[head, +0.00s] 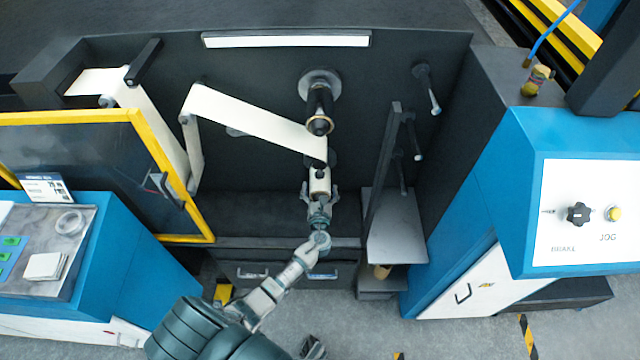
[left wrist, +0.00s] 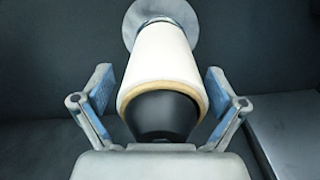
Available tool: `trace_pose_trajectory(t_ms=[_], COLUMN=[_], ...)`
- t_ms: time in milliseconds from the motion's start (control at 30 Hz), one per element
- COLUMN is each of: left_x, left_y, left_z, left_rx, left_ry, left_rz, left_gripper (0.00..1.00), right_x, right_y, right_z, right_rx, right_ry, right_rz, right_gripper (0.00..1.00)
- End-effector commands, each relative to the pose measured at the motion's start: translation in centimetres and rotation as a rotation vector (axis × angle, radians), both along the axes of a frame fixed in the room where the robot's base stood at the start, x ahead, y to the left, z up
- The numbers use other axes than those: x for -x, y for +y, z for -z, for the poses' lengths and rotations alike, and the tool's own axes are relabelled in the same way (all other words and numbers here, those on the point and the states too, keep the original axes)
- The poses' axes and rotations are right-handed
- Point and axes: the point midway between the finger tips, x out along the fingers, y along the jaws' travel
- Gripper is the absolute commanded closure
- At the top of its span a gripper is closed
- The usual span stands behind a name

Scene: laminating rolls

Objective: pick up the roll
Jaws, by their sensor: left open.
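A white roll (head: 320,182) with a tan core edge sits on a dark spindle in the middle of the machine. My left gripper (head: 320,199) reaches up to it from below in the head view. In the left wrist view the roll (left wrist: 158,60) points toward me, with the black spindle end (left wrist: 162,116) inside its core. The left gripper (left wrist: 160,105) is open, with one finger on each side of the roll's near end. Gaps show between both fingers and the roll. My right gripper cannot be made out.
A white web (head: 255,120) runs above the roll. A dark upper spindle (head: 318,100) sticks out above. A vertical dark post (head: 382,170) and grey shelf (head: 398,235) stand to the right. A yellow-framed door (head: 140,120) is at left. Drawers (head: 285,272) lie below.

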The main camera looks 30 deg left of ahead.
Motion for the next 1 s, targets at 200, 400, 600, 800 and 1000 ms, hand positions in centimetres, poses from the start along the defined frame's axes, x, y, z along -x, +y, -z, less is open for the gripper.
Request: trace_pose_trajectory(t_ms=[200,400,600,800,1000], left_x=[-0.3,-0.3,-0.3,-0.3,0.7], left_y=[-0.1,-0.2,-0.1,-0.1,-0.7], left_z=[-0.1,-0.2,-0.1,-0.2,-0.3], left_rx=[-0.002,-0.003,-0.001,-0.001,0.000], left_ry=[-0.001,0.000,-0.001,-0.001,0.000], left_rz=[0.001,0.001,0.003,0.003,0.003], left_gripper=[0.04,0.42,0.70,0.70,0.70], right_x=[-0.2,0.6,1.1,0.8,-0.2], right_y=[0.3,0.2,-0.1,-0.1,0.1], right_z=[-0.3,-0.1,0.2,0.1,-0.2], right_rx=[-0.004,-0.003,0.001,0.001,-0.002], right_ry=[-0.002,0.009,0.018,0.012,-0.011], right_rz=[0.002,0.003,0.002,0.002,0.001], right_gripper=[1.00,1.00,1.00,1.00,1.00])
